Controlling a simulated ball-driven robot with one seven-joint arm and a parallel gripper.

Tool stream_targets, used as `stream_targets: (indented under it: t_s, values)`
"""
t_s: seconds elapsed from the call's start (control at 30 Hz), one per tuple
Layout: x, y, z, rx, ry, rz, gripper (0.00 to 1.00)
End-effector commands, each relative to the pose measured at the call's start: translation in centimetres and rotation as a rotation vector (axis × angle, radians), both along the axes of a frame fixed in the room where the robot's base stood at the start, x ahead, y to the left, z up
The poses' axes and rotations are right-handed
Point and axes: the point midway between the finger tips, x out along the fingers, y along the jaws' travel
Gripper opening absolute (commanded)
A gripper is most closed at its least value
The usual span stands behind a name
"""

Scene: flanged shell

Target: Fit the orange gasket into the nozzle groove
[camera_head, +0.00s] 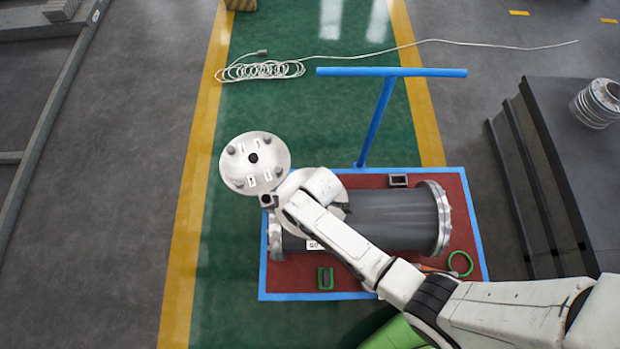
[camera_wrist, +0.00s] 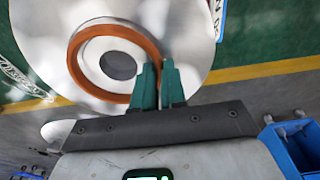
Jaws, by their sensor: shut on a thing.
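The orange gasket (camera_wrist: 73,60) is a ring. My gripper (camera_wrist: 160,72), with two green fingers, is shut on its right-hand edge in the wrist view. Behind the ring is a pale round face (camera_wrist: 40,35), which looks like the nozzle flange, with a dark round bore (camera_wrist: 117,66) showing through the ring. In the head view the grey flanged shell (camera_head: 390,215) lies on a red mat. My arm hides its left part, and the gasket and fingers are not visible there.
A pale round plate with knobs (camera_head: 240,170) shows left of my arm. A blue T-shaped post (camera_head: 377,115) stands behind the shell. A green ring (camera_head: 460,263), a green rectangular frame (camera_head: 325,279) and a grey frame (camera_head: 398,181) lie on the blue-edged mat (camera_head: 355,281). Dark steps (camera_head: 520,175) stand right.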

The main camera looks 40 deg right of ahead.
Motion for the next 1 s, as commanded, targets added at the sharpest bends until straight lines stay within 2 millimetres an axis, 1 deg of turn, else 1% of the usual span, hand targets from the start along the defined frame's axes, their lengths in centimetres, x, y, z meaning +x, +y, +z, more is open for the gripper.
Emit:
stream_targets:
  t_s: [0.2, 0.23, 0.5, 0.8, 0.87, 1.0]
  values:
    - [0.1, 0.0, -0.5, 0.000, -0.001, 0.000, 0.00]
    - [0.1, 0.0, -0.4, 0.000, -0.002, 0.000, 0.14]
    - [0.0, 0.0, -0.4, 0.000, 0.000, 0.000, 0.40]
    - [-0.1, 0.0, -0.3, 0.000, 0.002, 0.000, 0.41]
    - [-0.1, -0.1, 0.0, 0.000, 0.002, 0.000, 0.41]
    - [-0.2, -0.2, 1.8, 0.000, -0.001, 0.000, 0.41]
